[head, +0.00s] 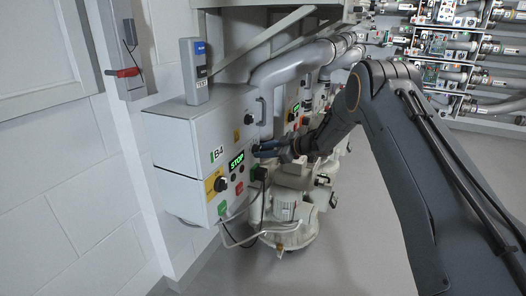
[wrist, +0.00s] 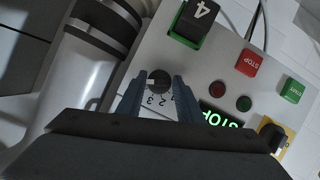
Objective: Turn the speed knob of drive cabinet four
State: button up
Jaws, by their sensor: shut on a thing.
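Drive cabinet four is the white box marked B4 (head: 174,136) on the left in the head view. The speed knob (wrist: 158,80) is a round black knob with a pale mark, above a scale with 1, 2 and 3. My gripper (wrist: 156,88) is shut on this knob, with one blue-grey finger on each side. In the head view my gripper (head: 262,149) reaches the cabinet front from the right, and I cannot see the knob there between the fingers.
A black knob on a yellow plate (wrist: 271,135), red and green lamps and STOP and START labels sit near the gripper. Another black knob (head: 249,119) is on the cabinet above. Large pipes (head: 290,68) and a blower (head: 290,215) stand close by. The floor at front is clear.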

jog(key=shift+w+d+r, duration=0.3)
jog(key=shift+w+r, duration=0.15)
jog(key=shift+r, duration=0.05)
jog(key=o, duration=0.8)
jog(key=shift+d, duration=0.1)
jog(key=shift+o, duration=0.2)
jog(key=shift+s+a+f, duration=0.2)
jog(key=p+v, duration=0.1)
jog(key=v, duration=0.7)
jog(key=shift+w, duration=0.1)
